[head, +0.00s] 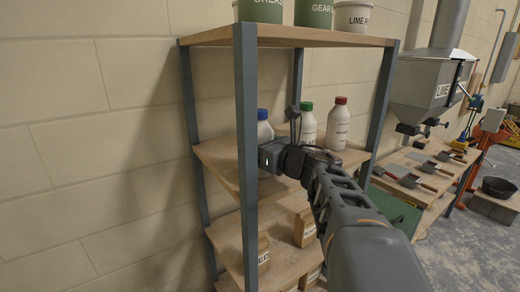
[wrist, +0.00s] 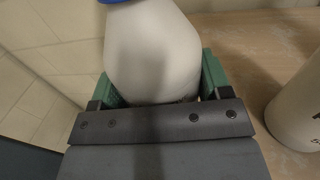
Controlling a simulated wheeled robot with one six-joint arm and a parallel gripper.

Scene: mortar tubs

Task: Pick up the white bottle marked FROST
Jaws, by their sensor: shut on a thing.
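A white bottle with a blue cap (head: 263,130) stands at the left of the middle shelf, partly hidden by my arm. My gripper (head: 270,155) is at this bottle. In the wrist view the bottle (wrist: 152,55) sits between the green finger pads of my gripper (wrist: 158,85), which is shut on it. Its marking does not show, so I cannot tell if it reads FROST. A green-capped white bottle (head: 308,128) and a red-capped white bottle (head: 338,126) stand to the right; their labels are too small to read.
The shelf rack has a near post (head: 246,170) close to my gripper's left. Tubs, including a green one (head: 313,13), stand on the top board. Boxes (head: 305,228) sit on the lower shelf. A bench with trowels (head: 410,180) is at the right.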

